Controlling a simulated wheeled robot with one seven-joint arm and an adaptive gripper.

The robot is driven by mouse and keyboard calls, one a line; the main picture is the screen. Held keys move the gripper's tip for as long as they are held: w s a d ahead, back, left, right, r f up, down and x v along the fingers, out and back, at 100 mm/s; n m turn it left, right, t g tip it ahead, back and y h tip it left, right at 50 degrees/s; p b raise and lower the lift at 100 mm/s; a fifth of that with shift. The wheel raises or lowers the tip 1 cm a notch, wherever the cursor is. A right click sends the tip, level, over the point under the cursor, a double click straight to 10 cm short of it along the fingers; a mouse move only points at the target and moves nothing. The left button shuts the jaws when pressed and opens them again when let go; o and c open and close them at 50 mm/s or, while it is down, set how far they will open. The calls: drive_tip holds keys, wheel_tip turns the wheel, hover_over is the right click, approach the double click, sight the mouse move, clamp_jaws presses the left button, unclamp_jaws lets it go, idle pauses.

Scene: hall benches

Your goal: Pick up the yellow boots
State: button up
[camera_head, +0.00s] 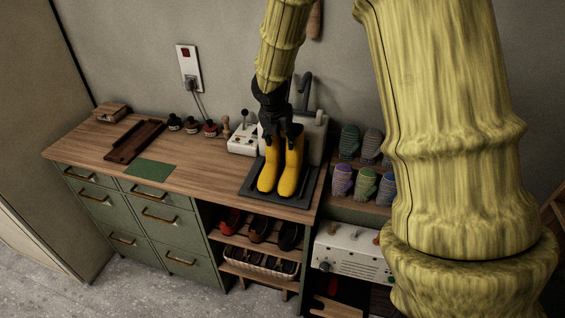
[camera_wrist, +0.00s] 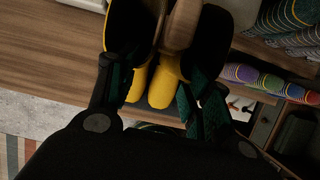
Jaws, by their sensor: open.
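The yellow boots (camera_head: 281,166) stand upright side by side on a dark tray (camera_head: 252,183) at the right end of the wooden counter. My gripper (camera_head: 281,134) is open, pointing down at the boot tops from the back. In the wrist view, the yellow boots (camera_wrist: 163,84) show between the two dark fingers of my gripper (camera_wrist: 157,100). Their toes point toward the counter's front edge. I cannot tell whether the fingers touch the boots. The upper parts of the boots are partly hidden by the fingers.
Small jars (camera_head: 191,125), a brown tray (camera_head: 134,141) and a green mat (camera_head: 149,170) lie to the left. Shoes (camera_head: 260,229) sit below.

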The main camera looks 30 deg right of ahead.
sight(281, 143)
drive_tip(key=shift+p+x, duration=0.8)
drive_tip(key=shift+x, duration=2.25)
clamp_jaws()
drive_tip(key=shift+r, duration=0.1)
